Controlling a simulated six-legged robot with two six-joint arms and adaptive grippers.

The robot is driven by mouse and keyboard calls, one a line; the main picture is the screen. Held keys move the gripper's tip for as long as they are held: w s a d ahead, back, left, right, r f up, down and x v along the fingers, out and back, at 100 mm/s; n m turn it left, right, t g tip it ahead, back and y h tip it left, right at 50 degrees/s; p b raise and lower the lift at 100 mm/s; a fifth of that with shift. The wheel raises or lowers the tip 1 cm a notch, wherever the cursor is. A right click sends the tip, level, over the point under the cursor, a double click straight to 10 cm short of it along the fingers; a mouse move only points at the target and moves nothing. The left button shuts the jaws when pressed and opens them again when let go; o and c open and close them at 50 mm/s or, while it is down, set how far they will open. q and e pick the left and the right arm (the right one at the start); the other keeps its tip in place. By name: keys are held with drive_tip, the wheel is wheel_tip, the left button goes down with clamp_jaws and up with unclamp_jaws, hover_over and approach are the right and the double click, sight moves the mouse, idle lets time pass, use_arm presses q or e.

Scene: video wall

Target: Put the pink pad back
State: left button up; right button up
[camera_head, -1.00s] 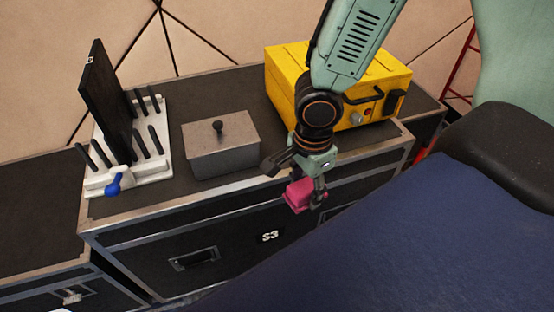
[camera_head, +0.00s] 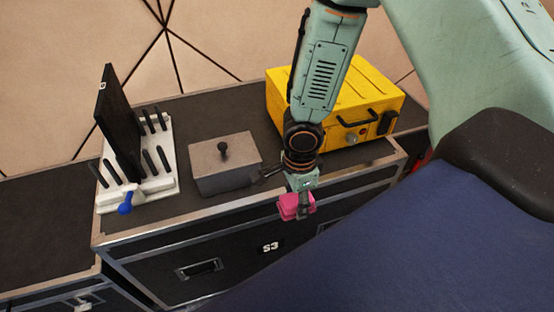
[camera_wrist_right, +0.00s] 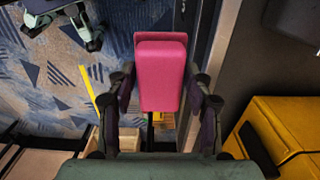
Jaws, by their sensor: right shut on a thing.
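The pink pad (camera_head: 296,206) is held by my right gripper (camera_head: 298,198) in front of the top front edge of the black case, in the head view. In the right wrist view the pink pad (camera_wrist_right: 161,72) stands between the two fingers of my right gripper (camera_wrist_right: 160,95), its flat face toward the camera. The head view does not show clearly how the fingers touch the pad. My left gripper is not seen in either view.
The black case (camera_head: 195,243) marked S3 carries a grey lidded box (camera_head: 226,175), a yellow box (camera_head: 350,97) and a white rack (camera_head: 160,190) with black pegs, a dark upright panel (camera_head: 118,122) and a blue-ended handle (camera_head: 126,205). My blue body fills the lower right.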

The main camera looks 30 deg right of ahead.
drive_tip(key=shift+w+d+p, duration=0.3)
drive_tip(key=shift+w+p, duration=0.4)
drive_tip(key=shift+w, duration=0.25)
drive_tip(key=shift+w+d, duration=0.1)
drive_tip(key=shift+w, duration=0.2)
drive_tip(key=w, duration=0.2)
drive_tip(key=b, duration=0.1)
hover_over(277, 177)
drive_tip(key=shift+f, duration=0.1)
wheel_tip(277, 177, down, 3)
drive_tip(key=shift+f+b, duration=0.15)
drive_tip(key=shift+b, duration=0.4)
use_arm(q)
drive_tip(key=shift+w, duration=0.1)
use_arm(e)
drive_tip(key=shift+f, duration=0.1)
drive_tip(key=shift+f, duration=0.15)
drive_tip(key=o, duration=1)
